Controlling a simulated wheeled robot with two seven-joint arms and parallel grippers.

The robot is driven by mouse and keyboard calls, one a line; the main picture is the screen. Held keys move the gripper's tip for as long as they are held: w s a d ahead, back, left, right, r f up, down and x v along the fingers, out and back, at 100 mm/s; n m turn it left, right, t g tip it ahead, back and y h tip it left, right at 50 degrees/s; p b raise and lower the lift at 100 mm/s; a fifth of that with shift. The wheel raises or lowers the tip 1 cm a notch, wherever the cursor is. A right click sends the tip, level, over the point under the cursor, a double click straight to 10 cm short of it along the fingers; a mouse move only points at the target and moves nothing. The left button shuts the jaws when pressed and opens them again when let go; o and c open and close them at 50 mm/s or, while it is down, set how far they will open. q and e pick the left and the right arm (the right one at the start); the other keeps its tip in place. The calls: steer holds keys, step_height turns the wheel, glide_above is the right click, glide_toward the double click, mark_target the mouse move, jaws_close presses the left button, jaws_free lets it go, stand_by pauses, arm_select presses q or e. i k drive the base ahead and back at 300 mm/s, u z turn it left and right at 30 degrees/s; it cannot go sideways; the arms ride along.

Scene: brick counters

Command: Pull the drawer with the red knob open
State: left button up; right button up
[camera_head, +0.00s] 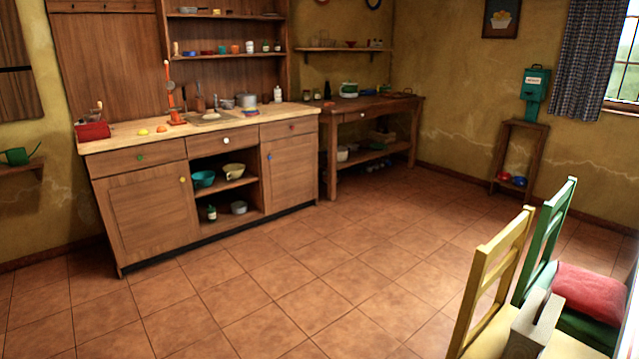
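The long wooden counter (150,195) at the left has three drawers in a row under its top. The right drawer (275,131) is shut; its small knob (291,128) looks reddish, though it is too small to be sure of the colour. The middle drawer (205,146) has a white knob (226,140) and the left drawer (115,162) a green knob (140,157); both are shut. Neither of my grippers is in view.
Below are a left door with a yellow knob, open shelves with bowls, and a right door (290,170) with a blue knob. A side table (400,108) stands beyond. The tiled floor (330,260) before the counter is clear. Yellow (497,255) and green chairs stand at right.

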mark_target(278, 129)
steer(key=z, duration=0.05)
steer(key=i, duration=3.05)
steer(key=u, duration=0.4)
steer(key=i, duration=2.65)
steer(key=u, duration=0.2)
